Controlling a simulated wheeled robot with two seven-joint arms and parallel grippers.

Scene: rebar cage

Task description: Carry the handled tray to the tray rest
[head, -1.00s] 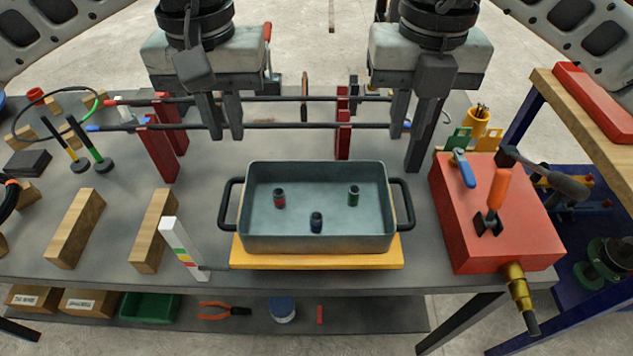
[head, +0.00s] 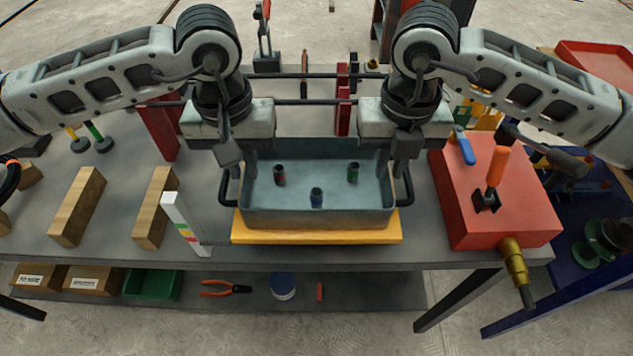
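The handled tray (head: 318,218) is a grey-blue open box with a black handle at each end. It sits level on a yellow-orange board (head: 317,235) at the bench's front edge. My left gripper (head: 238,178) is down at the left handle (head: 227,188). My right gripper (head: 398,178) is down at the right handle (head: 407,188). The wrists partly hide the fingers, so whether they grip the handles is unclear. I cannot tell which surface is the tray rest.
A red box (head: 497,195) with an orange-handled lever stands close on the right. A white upright with coloured bands (head: 178,215) and wooden blocks (head: 155,207) stand on the left. Two dark rebars on red supports (head: 343,105) run behind the tray. A lower shelf holds tools.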

